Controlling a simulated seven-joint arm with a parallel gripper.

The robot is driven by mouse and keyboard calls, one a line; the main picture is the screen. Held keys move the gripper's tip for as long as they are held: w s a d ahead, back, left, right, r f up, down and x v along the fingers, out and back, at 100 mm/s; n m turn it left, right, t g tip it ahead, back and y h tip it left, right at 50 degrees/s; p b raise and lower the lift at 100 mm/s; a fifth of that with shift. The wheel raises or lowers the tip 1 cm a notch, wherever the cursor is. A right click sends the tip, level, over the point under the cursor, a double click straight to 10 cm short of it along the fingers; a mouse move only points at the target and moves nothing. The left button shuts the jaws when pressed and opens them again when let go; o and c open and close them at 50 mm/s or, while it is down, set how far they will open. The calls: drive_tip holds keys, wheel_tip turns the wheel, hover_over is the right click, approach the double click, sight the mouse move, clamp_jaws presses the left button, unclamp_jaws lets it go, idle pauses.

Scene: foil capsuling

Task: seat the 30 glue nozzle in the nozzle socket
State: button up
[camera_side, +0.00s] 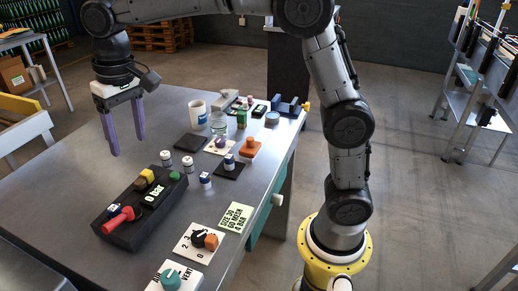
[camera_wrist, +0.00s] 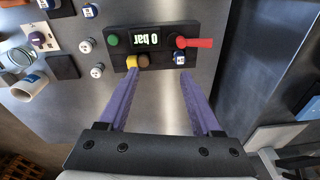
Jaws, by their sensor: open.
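My gripper (camera_side: 128,146) is open and empty, its two purple fingers pointing down above the table, behind the black control panel (camera_side: 122,237). In the wrist view the open fingertips (camera_wrist: 159,75) lie just short of that panel. Another (camera_side: 229,162) is on a dark square pad (camera_side: 233,173). A similar blue-and-white piece (camera_wrist: 180,60) sits on the panel. I cannot read which is 30, nor tell which part is the nozzle socket.
The panel carries a "0 bar" display (camera_side: 154,194), a red handle (camera_side: 118,219), a yellow knob (camera_side: 147,175) and a green button (camera_side: 174,176). A note (camera_side: 236,217) reads size 30, 60 mesh, 4 bar. A mug (camera_side: 197,112) and glass (camera_side: 218,123) stand farther back. Bare table lies left.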

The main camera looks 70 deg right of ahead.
drive_tip(key=s+d+r+t, duration=0.2)
drive_tip(key=s+d, duration=0.5)
drive_tip(key=s, duration=0.7)
drive_tip(key=s+d+f+n+t, duration=0.1)
drive_tip(key=s+f, duration=0.2)
drive_tip(key=s, duration=0.3)
drive_tip(key=s+d+f+t, duration=0.1)
drive_tip(key=s+d+f, duration=0.1)
drive_tip(key=s, duration=0.4)
drive_tip(key=shift+d+f+n, duration=0.3)
drive_tip(key=shift+f+n, duration=0.1)
drive_tip(key=shift+f, duration=0.25)
